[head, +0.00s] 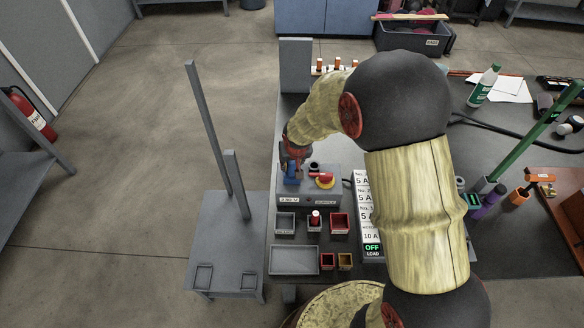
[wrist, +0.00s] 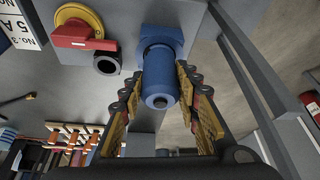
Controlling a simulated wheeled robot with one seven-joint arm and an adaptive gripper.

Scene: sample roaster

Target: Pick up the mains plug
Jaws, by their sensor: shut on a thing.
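The mains plug (wrist: 159,88) is a blue cylinder in the middle of the wrist view. It lines up with a square blue socket (wrist: 163,36) on a grey box; how deep it sits there I cannot tell. My gripper (wrist: 160,75) has a yellow-padded finger on each side of the plug and is shut on it. In the head view my gripper (head: 295,152) is over the left part of the grey box (head: 335,184), with the blue plug and socket (head: 292,174) partly hidden below it.
A red and yellow rotary switch (wrist: 82,30) and a black round port (wrist: 107,64) are beside the socket. Small trays (head: 285,223) stand in front of the box. Tall grey posts (head: 208,130) rise to the left. My arm hides part of the bench.

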